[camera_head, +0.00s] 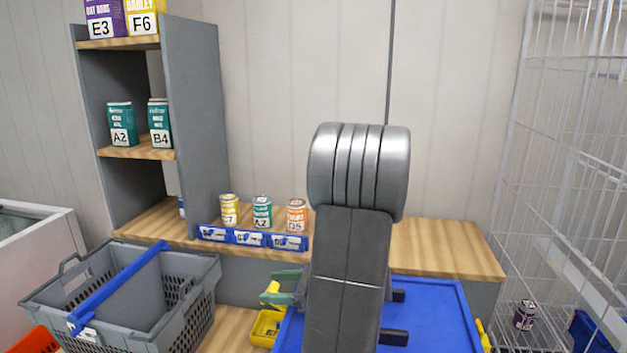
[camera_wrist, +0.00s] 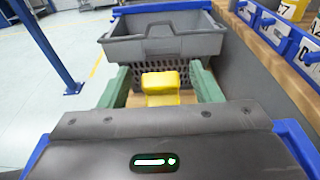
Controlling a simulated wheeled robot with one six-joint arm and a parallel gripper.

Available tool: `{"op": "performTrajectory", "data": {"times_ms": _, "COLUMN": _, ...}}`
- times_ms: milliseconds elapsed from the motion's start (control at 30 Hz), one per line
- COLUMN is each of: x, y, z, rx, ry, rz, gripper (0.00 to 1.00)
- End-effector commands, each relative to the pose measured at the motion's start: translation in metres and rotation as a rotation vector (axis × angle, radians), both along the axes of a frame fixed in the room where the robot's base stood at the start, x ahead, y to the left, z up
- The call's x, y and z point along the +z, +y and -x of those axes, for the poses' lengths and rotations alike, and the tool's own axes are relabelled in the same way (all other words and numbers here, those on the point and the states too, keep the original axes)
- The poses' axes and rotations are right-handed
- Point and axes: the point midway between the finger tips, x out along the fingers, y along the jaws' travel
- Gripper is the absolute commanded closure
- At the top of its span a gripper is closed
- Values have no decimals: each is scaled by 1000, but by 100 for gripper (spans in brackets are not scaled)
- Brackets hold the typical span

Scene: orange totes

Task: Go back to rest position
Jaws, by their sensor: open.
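My gripper (camera_wrist: 163,82) is open, with its two green fingers spread apart in the wrist view. A yellow item (camera_wrist: 160,84) shows between and beyond the fingers; I cannot tell whether it touches them. In the head view my gripper (camera_head: 284,287) is partly hidden behind my grey arm, with the green fingers pointing left above a small yellow bin (camera_head: 264,333). My arm stands upright in the middle of the view, over a blue surface.
A grey basket (camera_head: 190,315) with a blue handle stands at left; it also shows ahead in the wrist view (camera_wrist: 165,45). Cans stand behind blue label holders (camera_head: 252,238) on the wooden shelf (camera_head: 440,250). A wire cage (camera_head: 560,170) is at right.

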Motion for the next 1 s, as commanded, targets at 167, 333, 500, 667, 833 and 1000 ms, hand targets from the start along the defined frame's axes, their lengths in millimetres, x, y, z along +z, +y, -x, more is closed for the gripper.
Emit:
{"op": "performTrajectory", "data": {"times_ms": 167, "x": -4, "y": 23, "z": -4, "rx": 3, "ry": 1, "rz": 1, "gripper": 42}}
{"op": "performTrajectory", "data": {"times_ms": 333, "x": -5, "y": 32, "z": -6, "rx": 0, "ry": 2, "rz": 8, "gripper": 42}}
{"op": "performTrajectory", "data": {"times_ms": 500, "x": -7, "y": 31, "z": -6, "rx": 1, "ry": 5, "rz": 22, "gripper": 42}}
{"op": "performTrajectory", "data": {"times_ms": 667, "x": -7, "y": 31, "z": -6, "rx": 0, "ry": 5, "rz": 21, "gripper": 42}}
{"op": "performTrajectory", "data": {"times_ms": 833, "x": -6, "y": 27, "z": -6, "rx": -2, "ry": 3, "rz": 14, "gripper": 42}}
{"op": "performTrajectory", "data": {"times_ms": 1000, "x": -2, "y": 9, "z": -3, "rx": -5, "ry": -2, "rz": -1, "gripper": 42}}
